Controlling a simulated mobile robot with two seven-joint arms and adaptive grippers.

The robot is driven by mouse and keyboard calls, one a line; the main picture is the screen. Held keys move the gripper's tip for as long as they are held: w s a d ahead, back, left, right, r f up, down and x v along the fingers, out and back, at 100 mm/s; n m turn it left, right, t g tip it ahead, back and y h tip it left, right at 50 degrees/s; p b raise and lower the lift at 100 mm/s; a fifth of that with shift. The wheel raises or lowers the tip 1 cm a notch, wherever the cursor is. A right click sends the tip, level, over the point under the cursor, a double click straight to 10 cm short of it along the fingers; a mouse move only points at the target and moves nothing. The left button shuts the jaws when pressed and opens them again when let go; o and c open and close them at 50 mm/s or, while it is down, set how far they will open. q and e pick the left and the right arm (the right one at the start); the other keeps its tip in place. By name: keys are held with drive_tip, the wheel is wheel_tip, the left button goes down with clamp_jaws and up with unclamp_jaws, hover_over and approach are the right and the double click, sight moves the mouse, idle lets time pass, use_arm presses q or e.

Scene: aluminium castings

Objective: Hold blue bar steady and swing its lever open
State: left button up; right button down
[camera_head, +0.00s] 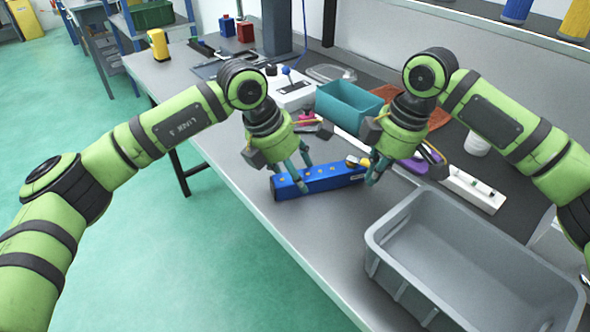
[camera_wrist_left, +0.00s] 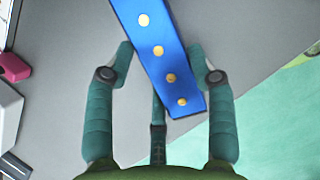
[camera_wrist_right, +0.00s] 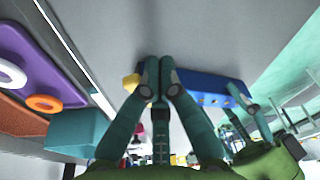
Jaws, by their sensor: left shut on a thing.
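The blue bar (camera_head: 330,181) lies on the grey table near its front edge, with a row of yellow dots on top. My left gripper (camera_head: 296,180) is shut on the left part of the blue bar; the left wrist view shows a finger on each side of the bar (camera_wrist_left: 158,55). The yellow lever (camera_head: 357,162) is at the bar's right end and also shows in the right wrist view (camera_wrist_right: 130,83), beside a fingertip. My right gripper (camera_head: 375,174) is at that end, its fingers together in its wrist view (camera_wrist_right: 159,75). Whether it touches the lever is hard to tell.
A grey crate (camera_head: 385,232) stands at the front right. A teal bin (camera_head: 345,110), a white box (camera_head: 292,95) and a purple tray (camera_head: 416,163) stand behind the bar. A white strip (camera_head: 472,190) lies at the right. The table left of the bar is clear.

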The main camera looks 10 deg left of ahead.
drive_tip(key=shift+w+d, duration=0.4)
drive_tip(key=shift+w, duration=0.2)
idle(0.7)
drive_tip(key=shift+w+d, duration=0.2)
drive_tip(key=shift+w, duration=0.1)
drive_tip(key=shift+w, duration=0.2)
idle(0.4)
drive_tip(key=shift+w+d, duration=0.15)
drive_tip(key=shift+w, duration=0.45)
drive_tip(key=shift+s+a+v, duration=0.15)
drive_tip(key=shift+a+v, duration=0.1)
drive_tip(key=shift+v, duration=0.9)
drive_tip(key=shift+s+a+v, duration=0.15)
drive_tip(key=shift+a+v, duration=0.1)
drive_tip(key=shift+v, duration=0.95)
drive_tip(key=shift+s+a+v, duration=0.15)
drive_tip(key=shift+a+v, duration=0.1)
drive_tip(key=shift+v, duration=0.9)
drive_tip(key=shift+r, duration=0.1)
